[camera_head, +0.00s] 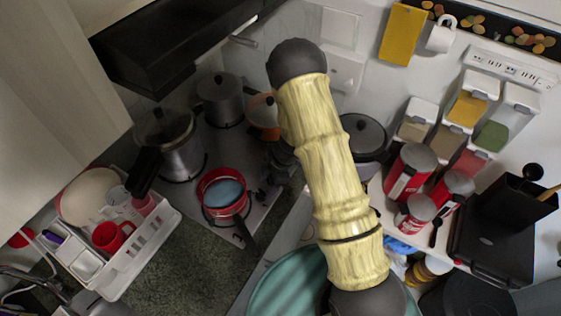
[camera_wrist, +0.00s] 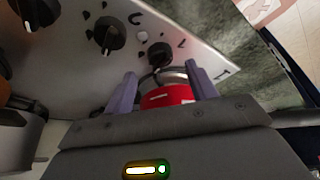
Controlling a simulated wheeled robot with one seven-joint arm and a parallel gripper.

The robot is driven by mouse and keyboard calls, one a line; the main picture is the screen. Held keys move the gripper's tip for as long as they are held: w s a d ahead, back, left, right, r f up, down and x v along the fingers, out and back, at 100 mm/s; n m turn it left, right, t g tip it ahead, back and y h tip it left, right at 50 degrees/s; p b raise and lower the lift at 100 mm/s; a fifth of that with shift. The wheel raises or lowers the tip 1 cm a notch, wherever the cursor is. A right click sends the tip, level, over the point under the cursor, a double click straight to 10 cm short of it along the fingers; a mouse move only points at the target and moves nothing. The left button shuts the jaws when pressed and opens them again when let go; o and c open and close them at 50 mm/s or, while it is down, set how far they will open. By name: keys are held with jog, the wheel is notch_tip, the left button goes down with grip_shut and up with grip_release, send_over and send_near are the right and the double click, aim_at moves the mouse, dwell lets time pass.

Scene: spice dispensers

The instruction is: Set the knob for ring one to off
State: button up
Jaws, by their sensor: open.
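The white stove panel (camera_wrist: 190,55) crosses the upper part of the wrist view with black knobs on it. One knob (camera_wrist: 158,54) is just beyond my gripper's fingertips, roughly between them in the picture. A second knob (camera_wrist: 108,36) is to its left, and another (camera_wrist: 36,10) is cut off at the top left. I cannot tell which belongs to ring one. My gripper (camera_wrist: 160,72) is open, with its two purple-grey fingers apart and no knob held. In the head view the stove (camera_head: 218,150) shows small dark knobs (camera_head: 268,192) beside my arm.
A red pan (camera_wrist: 168,95) shows between my fingers; in the head view it (camera_head: 223,190) stands on the stove, handle toward the front. Pots (camera_head: 170,140) stand behind it. A dish rack (camera_head: 125,250) is at left. Red canisters (camera_head: 410,170) are at right.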

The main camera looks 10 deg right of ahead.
jog(key=v, duration=1.2)
jog(key=shift+d+r+b, duration=0.15)
jog(key=shift+r+b, duration=0.25)
jog(key=w+d+r+m+t+h+b, duration=0.3)
jog(key=d+r+m+t, duration=0.4)
jog(key=m, duration=0.4)
jog(key=s+m+g+h+b, duration=0.1)
jog(key=s+m, duration=0.7)
jog(key=s, duration=0.9)
jog(key=g+b, duration=0.1)
jog(key=g, duration=0.1)
jog(key=shift+m+g, duration=0.3)
jog(key=shift+g, duration=0.1)
jog(key=shift+r, duration=0.15)
